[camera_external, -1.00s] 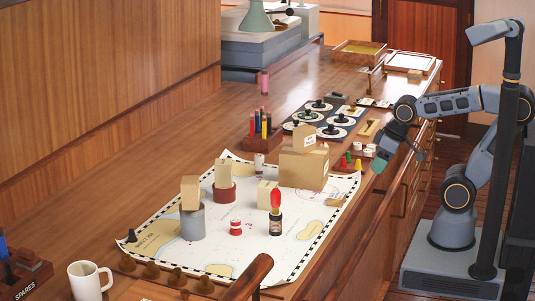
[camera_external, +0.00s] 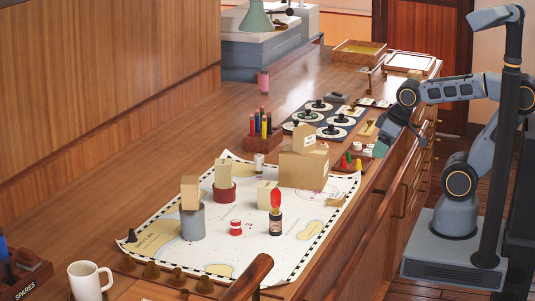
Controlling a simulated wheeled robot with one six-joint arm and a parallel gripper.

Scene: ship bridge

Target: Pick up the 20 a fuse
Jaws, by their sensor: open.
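No label reading 20 A is legible, so I cannot tell which item is the 20 A fuse. Small white round items (camera_external: 368,149) sit at the counter's right edge, in or beside a small reddish tray (camera_external: 350,167). A small pale cylinder (camera_external: 259,163) stands upright near the top of the chart. My gripper (camera_external: 379,151) is open over the counter's right edge, just right of the white items. Its fingers are small and partly hidden by the wrist, and I see nothing held between them.
A chart (camera_external: 200,252) covers the front counter, bearing cardboard boxes (camera_external: 303,170), a grey cylinder (camera_external: 192,222) and a dark bottle with a red top (camera_external: 276,222). A pen holder (camera_external: 262,139) stands behind. A wooden rail (camera_external: 375,232) runs along the right edge.

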